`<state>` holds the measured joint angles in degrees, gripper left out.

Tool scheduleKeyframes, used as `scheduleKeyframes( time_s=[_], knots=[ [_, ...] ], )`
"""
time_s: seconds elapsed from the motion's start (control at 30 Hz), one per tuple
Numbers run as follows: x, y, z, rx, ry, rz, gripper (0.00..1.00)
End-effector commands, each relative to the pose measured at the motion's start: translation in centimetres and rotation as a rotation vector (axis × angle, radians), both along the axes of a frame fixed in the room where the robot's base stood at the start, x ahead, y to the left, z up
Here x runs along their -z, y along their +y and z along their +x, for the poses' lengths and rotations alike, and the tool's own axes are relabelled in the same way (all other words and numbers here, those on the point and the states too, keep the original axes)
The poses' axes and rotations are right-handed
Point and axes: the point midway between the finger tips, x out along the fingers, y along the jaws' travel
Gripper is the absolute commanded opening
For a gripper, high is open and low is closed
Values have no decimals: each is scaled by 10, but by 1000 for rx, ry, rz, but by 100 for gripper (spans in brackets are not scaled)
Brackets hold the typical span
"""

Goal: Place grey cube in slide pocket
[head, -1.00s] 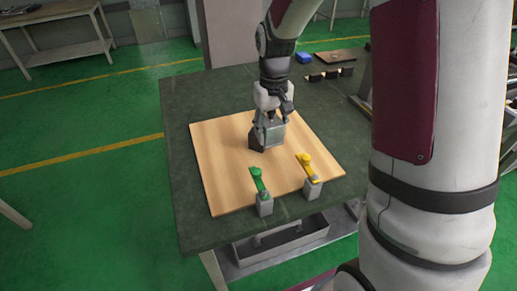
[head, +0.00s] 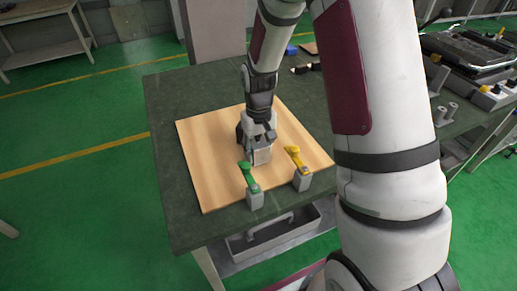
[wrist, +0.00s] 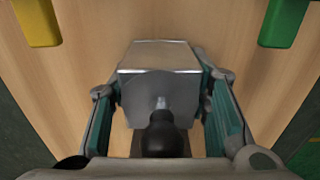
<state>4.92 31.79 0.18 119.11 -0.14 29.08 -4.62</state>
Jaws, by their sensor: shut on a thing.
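The grey cube (wrist: 160,57) is a shiny metal block seen from close up in the wrist view. My gripper (wrist: 162,100) is shut on it, one finger pad against each side. In the head view the cube (head: 261,156) hangs at the end of my gripper (head: 257,140), low over the wooden board, close behind the green and yellow levers. I cannot tell whether it touches the board. A black knob on a silver rod (wrist: 164,135) shows in front of the cube's near face in the wrist view. I cannot make out the slide pocket.
The wooden board (head: 205,160) lies on a dark green table (head: 165,115). A green lever (head: 248,175) and a yellow lever (head: 296,158) stand on grey blocks near its front edge. A metal tray (head: 275,238) is below the table. The board's left part is clear.

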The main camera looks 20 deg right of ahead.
Motion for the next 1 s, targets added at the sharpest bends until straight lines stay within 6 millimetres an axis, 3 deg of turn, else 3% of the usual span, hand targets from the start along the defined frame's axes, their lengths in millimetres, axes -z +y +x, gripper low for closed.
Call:
scheduleKeyframes(
  time_s=[0.23, 0.27, 0.33, 0.77, 1.0],
  knots=[
    [2, 0, 1, 0, -1, 0, 0],
    [3, 0, 0, 0, 0, 0, 46],
    [2, 0, 0, 0, 0, 0, 62],
    [-4, 0, 0, 0, -2, 0, 64],
    [-45, 0, 1, 0, -6, 0, 64]
  ],
)
